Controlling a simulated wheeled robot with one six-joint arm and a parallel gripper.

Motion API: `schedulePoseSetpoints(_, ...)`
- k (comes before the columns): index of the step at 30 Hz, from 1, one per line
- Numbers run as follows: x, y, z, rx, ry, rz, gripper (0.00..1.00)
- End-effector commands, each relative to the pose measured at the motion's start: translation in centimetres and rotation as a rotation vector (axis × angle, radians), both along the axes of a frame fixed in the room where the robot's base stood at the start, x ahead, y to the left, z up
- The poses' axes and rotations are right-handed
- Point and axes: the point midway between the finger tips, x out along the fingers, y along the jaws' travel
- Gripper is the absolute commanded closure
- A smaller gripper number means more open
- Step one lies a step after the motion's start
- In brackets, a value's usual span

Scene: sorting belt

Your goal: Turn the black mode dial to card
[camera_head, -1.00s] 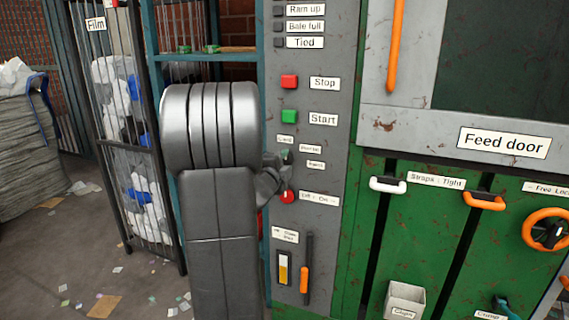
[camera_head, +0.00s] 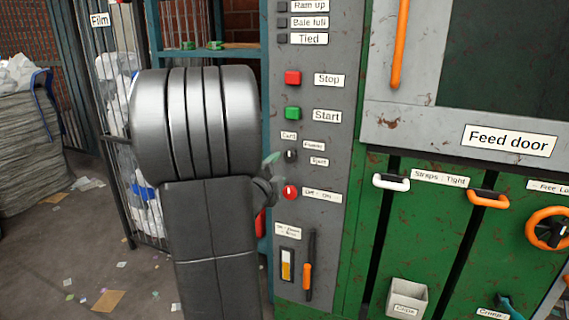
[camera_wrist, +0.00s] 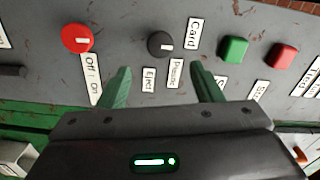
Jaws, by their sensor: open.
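The black mode dial (camera_head: 291,156) sits on the grey panel under the Start button, and it also shows in the wrist view (camera_wrist: 160,44). Its white mark points right in the wrist view, on the side of the Card label (camera_wrist: 194,33). The middle label (camera_wrist: 176,73) and the Eject label (camera_wrist: 149,79) lie below it there. My gripper (camera_wrist: 160,72) is open and empty, its green fingers apart below the dial in the wrist view and not touching it. In the head view my gripper (camera_head: 270,172) is just left of the dial, partly hidden by my arm.
The red Off/On knob (camera_head: 290,193) is below the dial. The green Start button (camera_head: 292,113) and red Stop button (camera_head: 292,78) are above it. An orange-handled lever (camera_head: 307,275) is lower on the panel. The green Straps door (camera_head: 430,235) stands to the right.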

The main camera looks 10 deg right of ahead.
Motion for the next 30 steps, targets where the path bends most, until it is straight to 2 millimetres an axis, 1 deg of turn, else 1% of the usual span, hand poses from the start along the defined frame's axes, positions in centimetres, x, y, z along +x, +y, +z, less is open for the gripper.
schedulePoseSetpoints(1, -1.0, 0.8, 0.1, 0.000, 0.001, 0.004, 0.41)
schedulePoseSetpoints(3, -2.1, 1.5, 0.1, 0.000, 0.000, 0.003, 0.41)
schedulePoseSetpoints(6, -3.4, 2.4, 0.1, 0.000, -0.001, 0.002, 0.41)
schedulePoseSetpoints(12, -4.7, 3.1, 0.0, 0.001, 0.001, 0.000, 0.41)
schedulePoseSetpoints(23, -4.7, 3.2, -0.1, 0.000, 0.001, 0.000, 0.41)
schedulePoseSetpoints(26, -4.2, 2.9, -0.1, 0.000, 0.001, 0.000, 0.41)
schedulePoseSetpoints(30, -2.8, 1.8, -0.1, -0.001, 0.001, -0.003, 0.41)
